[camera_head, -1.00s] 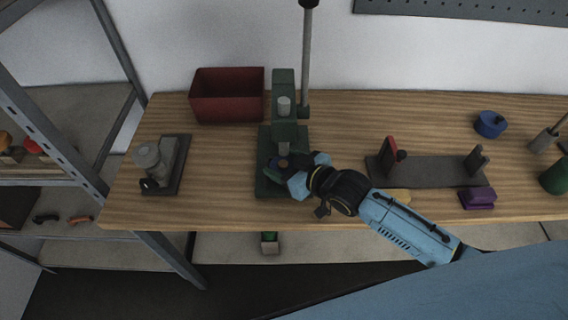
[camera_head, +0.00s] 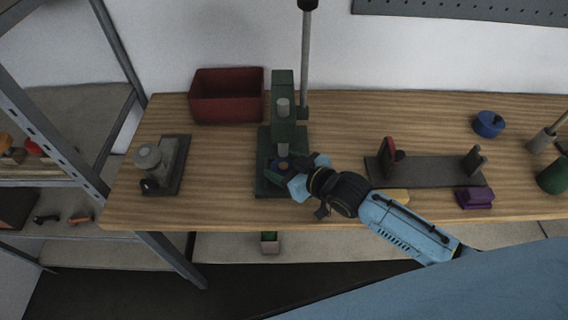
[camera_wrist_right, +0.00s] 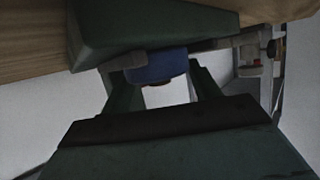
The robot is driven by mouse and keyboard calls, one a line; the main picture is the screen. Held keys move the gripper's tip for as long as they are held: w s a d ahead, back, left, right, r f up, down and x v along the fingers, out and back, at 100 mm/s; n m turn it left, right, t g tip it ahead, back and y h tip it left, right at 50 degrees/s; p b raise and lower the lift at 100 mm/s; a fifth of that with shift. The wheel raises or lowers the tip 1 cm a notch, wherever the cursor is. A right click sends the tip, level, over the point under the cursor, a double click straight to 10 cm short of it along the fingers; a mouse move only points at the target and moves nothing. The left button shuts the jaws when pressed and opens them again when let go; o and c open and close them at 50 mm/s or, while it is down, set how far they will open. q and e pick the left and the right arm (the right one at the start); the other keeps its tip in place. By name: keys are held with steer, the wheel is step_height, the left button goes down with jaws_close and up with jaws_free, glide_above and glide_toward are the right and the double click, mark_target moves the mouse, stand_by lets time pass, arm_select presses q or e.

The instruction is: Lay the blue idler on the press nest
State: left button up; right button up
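The blue idler (camera_wrist_right: 157,67) sits at the fingertips of my right gripper (camera_wrist_right: 160,78) in the right wrist view, with a brownish bit on its underside. In the head view the idler (camera_head: 283,164) shows partly, at the nest of the green press (camera_head: 267,143), below the ram. My right gripper (camera_head: 299,172) reaches in from the right, low at the press. The fingers lie on either side of the idler; whether they press on it is unclear. The contact between idler and nest is hidden. My left gripper is out of view.
A red bin (camera_head: 228,97) stands behind left of the press. A grey fixture (camera_head: 165,165) stands left. A dark bracket (camera_head: 430,171), a purple block (camera_head: 475,198) and another blue round part (camera_head: 488,124) are to the right. Bare wood lies behind the bracket.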

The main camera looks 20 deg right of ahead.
steer(key=o, duration=0.5)
steer(key=shift+c, duration=0.2)
steer(key=p+v, duration=0.1)
steer(key=v, duration=1.2)
steer(key=shift+s, duration=0.2)
steer(key=shift+d, duration=0.15)
